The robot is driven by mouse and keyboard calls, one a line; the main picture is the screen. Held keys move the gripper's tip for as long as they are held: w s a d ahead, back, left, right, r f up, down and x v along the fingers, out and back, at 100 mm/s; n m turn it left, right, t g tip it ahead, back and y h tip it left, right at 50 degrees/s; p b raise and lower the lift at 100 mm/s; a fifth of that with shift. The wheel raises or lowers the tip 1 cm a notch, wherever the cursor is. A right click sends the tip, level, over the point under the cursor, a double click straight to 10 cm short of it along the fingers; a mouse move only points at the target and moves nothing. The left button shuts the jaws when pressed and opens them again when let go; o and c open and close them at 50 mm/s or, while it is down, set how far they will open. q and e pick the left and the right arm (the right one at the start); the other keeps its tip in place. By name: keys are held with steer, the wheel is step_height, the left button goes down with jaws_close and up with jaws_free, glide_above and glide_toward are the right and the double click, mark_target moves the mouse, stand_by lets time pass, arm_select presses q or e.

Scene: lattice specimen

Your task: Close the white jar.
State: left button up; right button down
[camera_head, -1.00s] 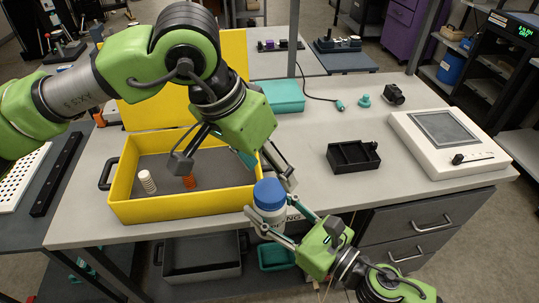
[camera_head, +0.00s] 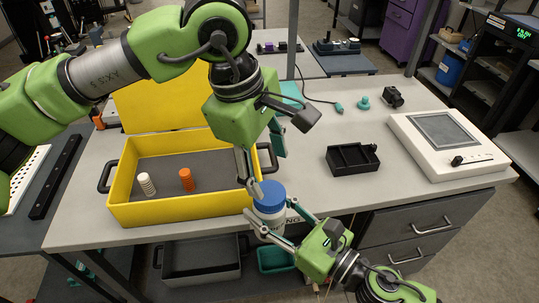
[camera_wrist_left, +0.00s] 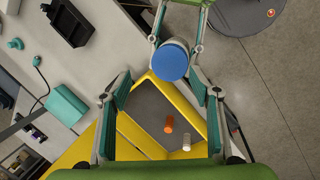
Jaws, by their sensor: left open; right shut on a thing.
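Whether the lid is screwed tight I cannot tell. My right gripper (camera_head: 272,222) is shut around the jar's body from the front right. My left gripper (camera_head: 266,170) is open and empty, above and just behind the lid; one finger looks close to the lid in the head view. In the left wrist view the lid (camera_wrist_left: 171,62) lies beyond the spread fingers of my left gripper (camera_wrist_left: 158,95), between my right gripper's fingers.
An open yellow case (camera_head: 165,213) left of the jar holds a white ribbed piece (camera_head: 147,184) and an orange one (camera_head: 187,180). A black tray (camera_head: 353,158) and a white device (camera_head: 450,150) stand to the right. The table between jar and tray is clear.

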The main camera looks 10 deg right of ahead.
arm_select(q)
steer(key=n, duration=0.5)
steer(key=shift+r, duration=0.15)
steer(key=n, duration=0.3)
steer(key=shift+n+y, duration=0.3)
steer(key=n, duration=0.3)
steer(key=shift+d+r+n, duration=0.1)
steer(key=shift+r+n, duration=0.05)
steer(key=shift+n, duration=0.15)
steer(key=n, duration=0.5)
steer(key=shift+r+y, duration=0.2)
steer(key=shift+y, duration=0.1)
steer(key=n, duration=0.5)
steer(key=shift+r+g, duration=0.15)
steer(key=shift+g, duration=0.15)
steer(key=n, duration=0.3)
steer(key=shift+s+r+y, duration=0.1)
steer(key=shift+y, duration=0.2)
steer(key=n, duration=0.5)
steer(key=shift+d+r, duration=0.1)
steer(key=shift+r, duration=0.1)
steer(key=n, duration=0.4)
steer(key=shift+s+r+n+y, duration=0.1)
steer(key=shift+r+n+y, duration=0.05)
steer(key=shift+n+y, duration=0.15)
